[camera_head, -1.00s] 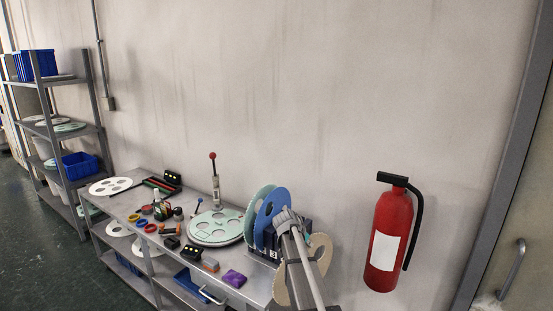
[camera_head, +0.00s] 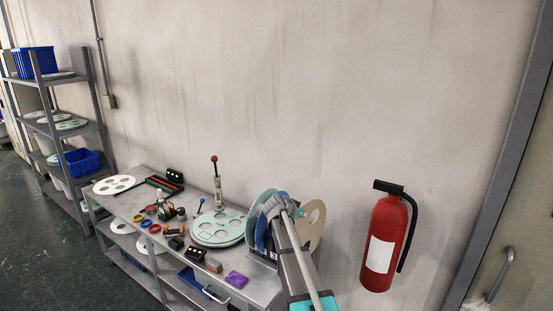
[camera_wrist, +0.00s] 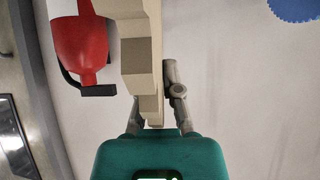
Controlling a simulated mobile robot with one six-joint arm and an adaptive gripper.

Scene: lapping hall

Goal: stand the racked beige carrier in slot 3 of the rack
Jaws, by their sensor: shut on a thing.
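The beige carrier (camera_head: 314,216), a thin disc with holes, is at the right of the rack in the head view, partly hidden behind my arm. In the wrist view the beige carrier (camera_wrist: 141,55) shows edge-on. My gripper (camera_wrist: 160,85) is shut on it; one finger shows at its right, the other is mostly hidden. The dark rack (camera_head: 264,256) stands at the bench's right end, largely hidden by my arm. A pale green carrier (camera_head: 254,211) and a blue carrier (camera_head: 262,234) stand upright in it. Slot 3 cannot be made out.
A red fire extinguisher (camera_head: 385,240) hangs on the wall at right. The wall above the rack is clear.

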